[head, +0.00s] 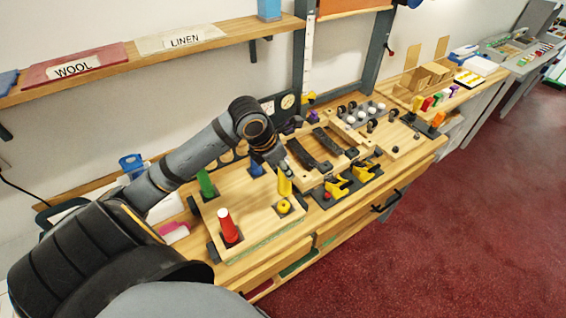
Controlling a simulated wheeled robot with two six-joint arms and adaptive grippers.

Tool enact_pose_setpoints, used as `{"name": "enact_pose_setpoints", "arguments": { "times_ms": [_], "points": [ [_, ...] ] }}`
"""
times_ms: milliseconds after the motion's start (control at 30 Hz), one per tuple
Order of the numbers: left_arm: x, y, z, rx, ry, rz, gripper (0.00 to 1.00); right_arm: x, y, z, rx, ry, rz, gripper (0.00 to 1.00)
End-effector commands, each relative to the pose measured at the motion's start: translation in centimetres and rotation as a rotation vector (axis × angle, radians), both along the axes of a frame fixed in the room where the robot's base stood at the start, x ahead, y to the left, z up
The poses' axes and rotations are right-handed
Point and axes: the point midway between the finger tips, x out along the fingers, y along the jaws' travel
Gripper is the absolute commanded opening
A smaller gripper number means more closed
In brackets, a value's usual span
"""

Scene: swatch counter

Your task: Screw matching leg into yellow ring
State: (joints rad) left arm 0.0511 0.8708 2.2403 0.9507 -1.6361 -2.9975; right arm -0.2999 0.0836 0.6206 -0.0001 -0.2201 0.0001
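A square wooden board (250,215) lies on the counter. A yellow ring (284,206) sits on a dark pad at its near right corner, with no leg standing in it. A yellow leg (285,184) is upright at the tip of my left gripper (281,167), just above and behind the ring, apparently apart from it. The gripper looks shut on the leg's top, though the fingers are small and partly hidden. A red leg (226,226) stands at the near left corner, a green leg (206,184) at the far left and a blue piece (257,169) at the far right. My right gripper is out of view.
A shelf (150,62) with fabric swatches hangs above. The board's middle is clear.

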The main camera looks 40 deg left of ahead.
Motion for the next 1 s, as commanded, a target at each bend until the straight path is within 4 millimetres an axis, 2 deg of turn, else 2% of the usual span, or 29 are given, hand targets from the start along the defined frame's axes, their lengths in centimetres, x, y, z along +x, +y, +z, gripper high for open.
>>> {"name": "enact_pose_setpoints", "arguments": {
  "times_ms": [400, 500, 1000],
  "points": [
    [0.0, 0.0, -5.1, -0.001, -0.001, 0.001, 0.00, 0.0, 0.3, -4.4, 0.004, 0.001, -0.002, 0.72],
    [0.1, 0.0, -5.8, 0.000, -0.001, 0.001, 0.00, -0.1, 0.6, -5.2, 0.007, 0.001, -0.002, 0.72],
    [0.0, 0.0, -5.8, 0.000, -0.001, 0.002, 0.00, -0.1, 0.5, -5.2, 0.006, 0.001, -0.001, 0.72]
  ]
}}
